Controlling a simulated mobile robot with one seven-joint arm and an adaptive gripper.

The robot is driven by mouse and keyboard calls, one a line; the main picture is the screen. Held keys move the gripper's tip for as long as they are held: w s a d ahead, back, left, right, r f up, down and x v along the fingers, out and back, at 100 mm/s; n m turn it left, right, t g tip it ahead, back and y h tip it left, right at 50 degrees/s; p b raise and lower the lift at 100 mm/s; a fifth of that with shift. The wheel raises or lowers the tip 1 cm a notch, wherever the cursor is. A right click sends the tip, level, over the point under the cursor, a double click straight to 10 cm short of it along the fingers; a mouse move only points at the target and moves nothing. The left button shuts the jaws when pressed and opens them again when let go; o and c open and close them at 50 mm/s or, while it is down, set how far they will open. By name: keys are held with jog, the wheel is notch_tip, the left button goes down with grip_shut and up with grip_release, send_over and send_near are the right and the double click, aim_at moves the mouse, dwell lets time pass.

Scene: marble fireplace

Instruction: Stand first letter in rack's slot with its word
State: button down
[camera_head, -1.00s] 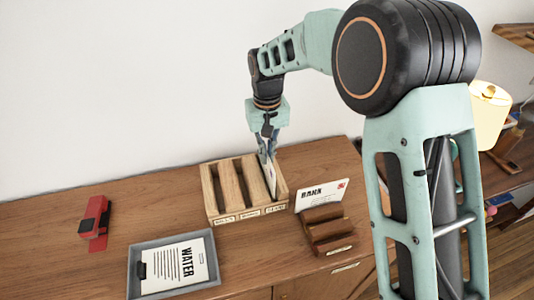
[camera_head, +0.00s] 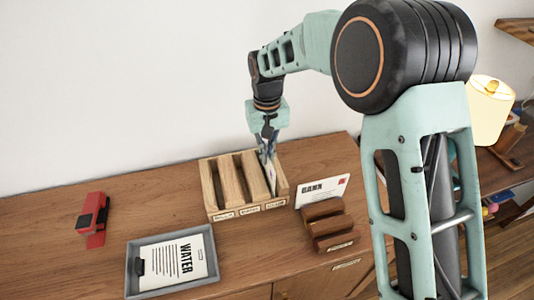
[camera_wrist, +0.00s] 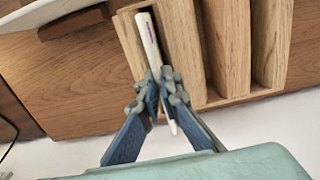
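My gripper (camera_head: 267,142) points down over the right side of a light wooden rack (camera_head: 222,216) with several slots. It is shut on a thin white letter (camera_head: 270,176), held on edge and nearly upright, its lower part down in the rack's rightmost slot. The wrist view shows the letter (camera_wrist: 149,42) pinched between both fingertips (camera_wrist: 160,92), over the slot at that end of the rack (camera_wrist: 131,42). The letter's print cannot be read. The rack's front has small word labels, too small to read surely.
A letter with bold print, seemingly BANK (camera_head: 322,190), stands in a dark brown holder (camera_head: 328,226) right of the rack. A grey tray (camera_head: 133,285) holds a WATER sheet (camera_head: 176,262). A red and black object (camera_head: 93,217) stands at left. The wooden top (camera_head: 150,200) is clear between.

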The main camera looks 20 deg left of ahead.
jog(key=shift+f+b, duration=0.35)
jog(key=shift+f, duration=0.3)
jog(key=c, duration=2.1)
grip_release()
jog(key=shift+r+p, duration=3.05)
jog(key=shift+r, duration=1.5)
